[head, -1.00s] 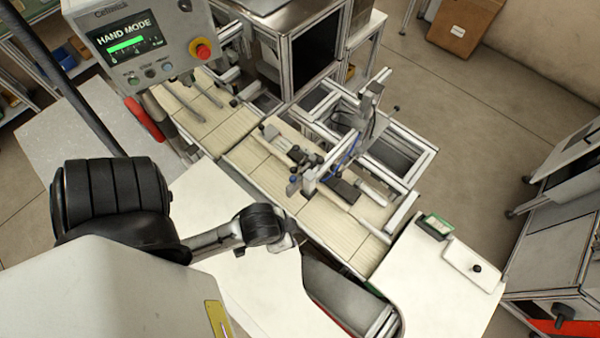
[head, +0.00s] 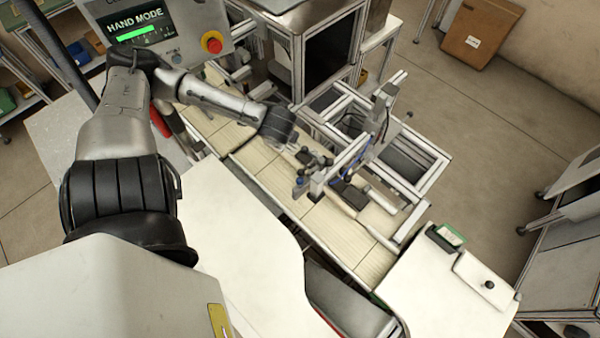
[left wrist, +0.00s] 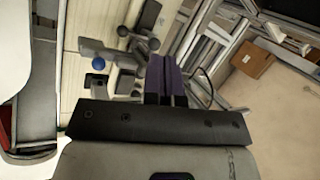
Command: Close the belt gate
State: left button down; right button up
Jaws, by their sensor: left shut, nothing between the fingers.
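The belt (head: 335,230) is a pale slatted conveyor running diagonally through the head view. What looks like the belt gate (head: 343,163) is a grey metal bar assembly reaching across it, with small dark and blue fittings. I cannot tell how far open it stands. In the left wrist view, grey fittings (left wrist: 97,48) and a blue knob (left wrist: 99,64) lie beside the fingers. My left gripper (left wrist: 166,62) has purple fingers, shut and empty, over the belt area near these fittings. My right gripper is out of view.
A control panel (head: 160,35) reading HAND MODE, with a red button (head: 212,43), stands behind my left arm. A metal-framed machine (head: 328,50) stands beyond the belt. White tabletops (head: 225,225) lie on the near side. A cardboard box (head: 480,32) is on the floor.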

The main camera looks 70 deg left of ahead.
pick_arm(q)
jog(key=a+r+g, duration=0.1)
jog(key=a, duration=0.1)
jog(key=m+h+b, duration=0.3)
jog(key=m+h, duration=0.1)
jog(key=h, duration=0.5)
send_over(302, 178)
jog(key=a, duration=0.3)
jog(key=shift+f, duration=2.1)
jog(key=shift+g, duration=0.3)
jog(key=x, duration=0.5)
jog(key=p+x, duration=0.1)
jog(key=x, duration=0.2)
jog(key=shift+s+a+f, duration=0.15)
jog(key=shift+s+a, duration=0.1)
jog(key=shift+s+f, duration=0.1)
jog(key=shift+f, duration=0.45)
